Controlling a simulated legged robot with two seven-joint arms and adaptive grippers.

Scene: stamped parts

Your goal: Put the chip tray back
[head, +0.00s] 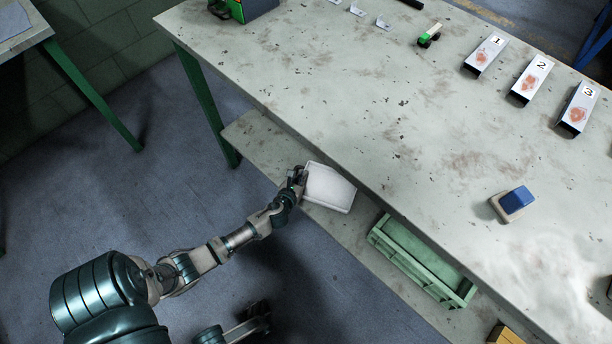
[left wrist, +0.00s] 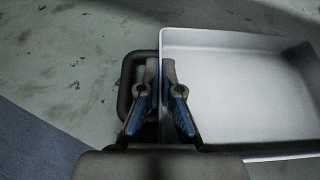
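The chip tray (head: 329,187) is a shallow, pale grey-white pan at the lower shelf, beside the front edge of the workbench. It fills the right of the left wrist view (left wrist: 245,90), with its open side facing the camera. A dark loop handle (left wrist: 124,88) is at its near side wall. My left gripper (head: 301,176) is at this handle side. In the left wrist view its fingers (left wrist: 161,68) are closed together over the tray's wall beside the handle. Whether the tray rests on the shelf is unclear.
A green crate (head: 378,236) stands on the lower shelf (head: 262,147), right of the tray. The workbench top (head: 330,90) overhangs the shelf. On it are numbered blocks (head: 529,82), a blue-topped brush-like block (head: 515,200) and a pale powdery patch. The shelf left of the tray is clear.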

